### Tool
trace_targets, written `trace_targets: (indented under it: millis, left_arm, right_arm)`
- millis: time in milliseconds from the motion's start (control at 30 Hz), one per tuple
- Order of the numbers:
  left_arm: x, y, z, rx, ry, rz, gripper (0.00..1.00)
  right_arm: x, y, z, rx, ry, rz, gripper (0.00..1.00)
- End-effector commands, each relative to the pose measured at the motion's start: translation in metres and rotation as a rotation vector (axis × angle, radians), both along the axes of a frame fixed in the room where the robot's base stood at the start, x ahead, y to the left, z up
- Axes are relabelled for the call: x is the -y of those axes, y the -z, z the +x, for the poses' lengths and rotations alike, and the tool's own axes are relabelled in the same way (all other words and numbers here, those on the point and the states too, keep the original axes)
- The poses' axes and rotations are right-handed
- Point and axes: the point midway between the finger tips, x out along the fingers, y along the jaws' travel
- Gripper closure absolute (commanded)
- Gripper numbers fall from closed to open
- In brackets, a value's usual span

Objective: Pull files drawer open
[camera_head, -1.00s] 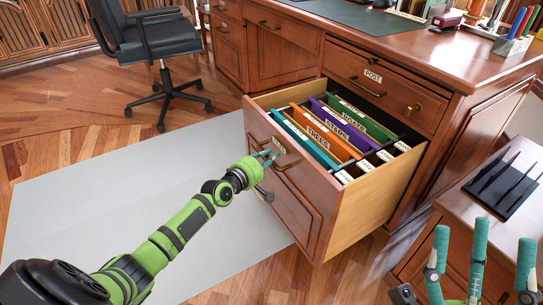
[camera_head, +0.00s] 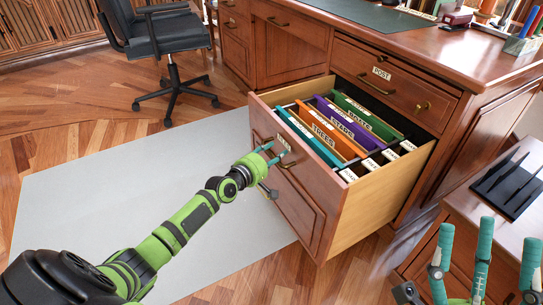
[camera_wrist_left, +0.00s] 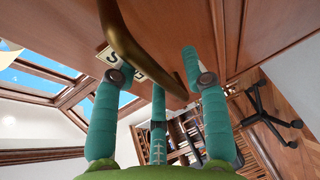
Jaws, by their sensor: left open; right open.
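The wooden files drawer (camera_head: 278,195) is pulled well out of the desk, under the drawer labelled POST. Coloured file folders (camera_head: 338,125) stand inside it. Its front carries a small label and a brass handle (camera_head: 289,164), which also shows large in the left wrist view (camera_wrist_left: 150,50). My left gripper (camera_head: 276,153) is at the drawer front by the handle. In the left wrist view the handle runs between its spread teal fingers, with gaps beside it; contact is hard to tell. My right gripper (camera_head: 482,255) is open and empty at the lower right, away from the drawer.
The desk (camera_head: 445,55) stands behind the drawer. A black office chair (camera_head: 165,40) is at the upper left. A side cabinet with a black tray (camera_head: 508,185) is at the right, near my right gripper. The pale rug (camera_head: 110,195) before the drawer is clear.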

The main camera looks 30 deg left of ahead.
Motion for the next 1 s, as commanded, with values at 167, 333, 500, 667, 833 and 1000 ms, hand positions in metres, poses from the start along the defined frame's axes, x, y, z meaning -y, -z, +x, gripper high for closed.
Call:
trace_targets:
  millis: [167, 333, 500, 667, 833, 1000]
  left_arm:
    - [-0.001, -0.001, -0.011, -0.001, 0.001, -0.002, 0.55]
    - [-0.005, -0.006, -0.041, -0.002, 0.001, -0.001, 0.55]
    - [-0.009, -0.012, -0.075, -0.003, 0.001, 0.001, 0.55]
    - [-0.013, -0.017, -0.100, -0.003, 0.001, 0.001, 0.55]
    - [-0.015, -0.021, -0.114, -0.001, 0.001, -0.001, 0.55]
    - [-0.016, -0.022, -0.117, 0.000, 0.000, -0.001, 0.55]
  right_arm:
    - [0.000, 0.000, 0.000, -0.001, 0.000, 0.001, 0.34]
    - [0.000, 0.000, 0.000, -0.001, 0.000, 0.001, 0.34]
    - [0.000, 0.000, -0.001, -0.002, 0.001, 0.000, 0.34]
    - [0.001, 0.000, -0.001, -0.002, 0.001, 0.000, 0.34]
    - [0.001, 0.000, -0.001, -0.002, 0.001, 0.000, 0.34]
    - [0.001, 0.000, -0.001, -0.002, 0.001, 0.000, 0.34]
